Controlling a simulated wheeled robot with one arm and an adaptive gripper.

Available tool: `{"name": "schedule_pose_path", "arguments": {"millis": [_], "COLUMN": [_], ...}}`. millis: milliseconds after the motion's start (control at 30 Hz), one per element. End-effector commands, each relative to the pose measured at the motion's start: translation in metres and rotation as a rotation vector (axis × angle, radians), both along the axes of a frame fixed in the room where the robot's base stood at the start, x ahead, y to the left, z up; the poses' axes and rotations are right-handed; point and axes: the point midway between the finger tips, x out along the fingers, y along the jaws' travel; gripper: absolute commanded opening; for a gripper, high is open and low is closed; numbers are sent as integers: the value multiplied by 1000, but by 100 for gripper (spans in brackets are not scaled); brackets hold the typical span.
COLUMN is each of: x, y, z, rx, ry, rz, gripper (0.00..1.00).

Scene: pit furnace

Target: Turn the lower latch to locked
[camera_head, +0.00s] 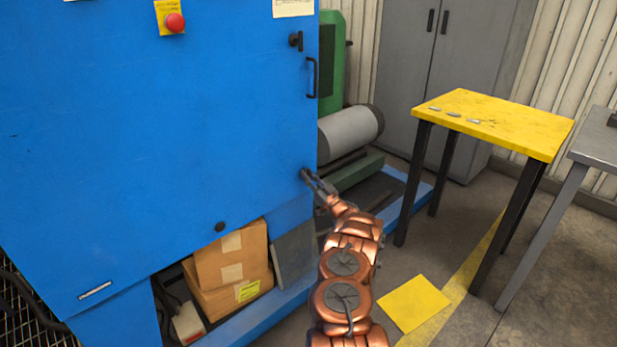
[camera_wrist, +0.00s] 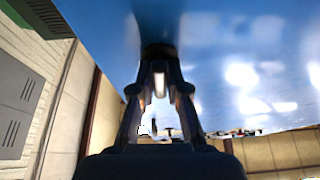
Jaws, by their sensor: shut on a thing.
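The blue cabinet door (camera_head: 150,130) fills the left of the head view. The lower latch (camera_head: 304,173) is a small dark part near the door's right edge, mostly hidden by my gripper. My gripper (camera_head: 309,176) is at the latch, shut on it. In the wrist view, my gripper's two fingers (camera_wrist: 160,80) come together on a dark part of the latch (camera_wrist: 158,50) against the blue panel. The latch's turned angle cannot be told. The upper latch (camera_head: 296,40) is dark and sits near the same edge, above a black door handle (camera_head: 312,77).
A red stop button (camera_head: 174,22) is at the top left. Cardboard boxes (camera_head: 232,262) sit in the opening below the door. Green and grey machinery (camera_head: 350,135) stands behind the door's right edge.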

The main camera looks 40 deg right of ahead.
Motion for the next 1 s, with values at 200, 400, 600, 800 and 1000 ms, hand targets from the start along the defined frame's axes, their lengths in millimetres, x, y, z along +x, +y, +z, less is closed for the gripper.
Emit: {"name": "schedule_pose_path", "arguments": {"millis": [200,400,600,800,1000], "x": [1,0,0,-2,-21], "y": [1,0,0,0,-1], "z": [-1,0,0,-1,-8], "rx": [1,1,1,1,2], "ry": [2,1,1,1,2], "rz": [1,0,0,-1,-3], "gripper": [0,33,40,40,40]}}
